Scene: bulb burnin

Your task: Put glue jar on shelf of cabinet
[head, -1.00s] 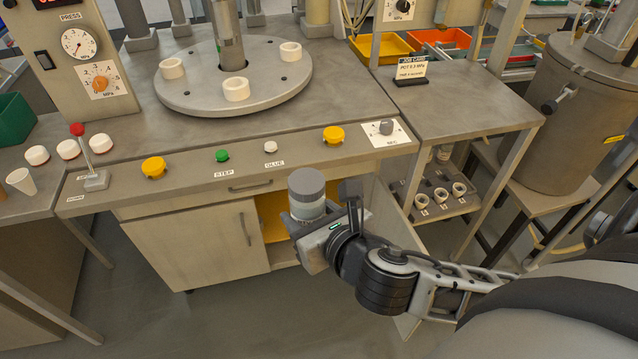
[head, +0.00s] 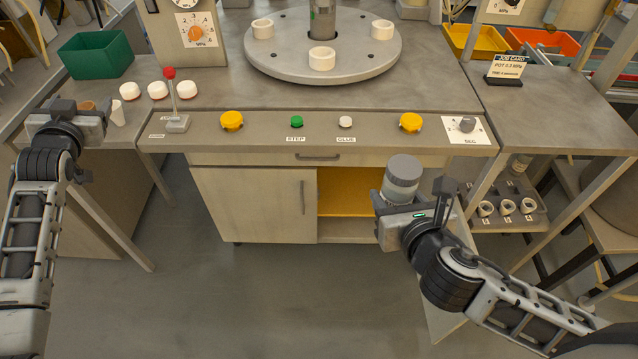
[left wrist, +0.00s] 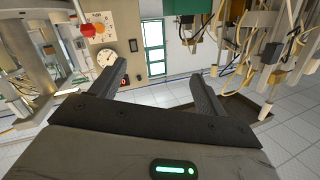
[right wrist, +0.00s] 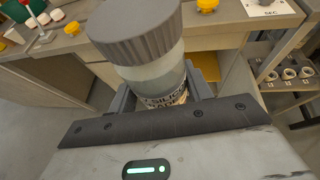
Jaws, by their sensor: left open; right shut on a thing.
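The glue jar (head: 402,178), clear with a grey ribbed lid, is upright in my right gripper (head: 398,200). It fills much of the right wrist view (right wrist: 150,55), its label partly hidden by the gripper. The cabinet (head: 255,205) under the bench has its left door shut. Its right side is open, showing a yellow shelf area (head: 345,190). The jar is in front of the right edge of this opening, apart from the cabinet. The open right door (head: 445,318) is partly hidden by my right arm. My left gripper (head: 68,115) is open and empty at the far left.
The bench front carries yellow, green and white buttons (head: 297,122), a dial and a red-knobbed lever (head: 171,95). A side table (head: 540,110) and a low rack of white rings (head: 507,207) stand right. The floor before the cabinet is clear.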

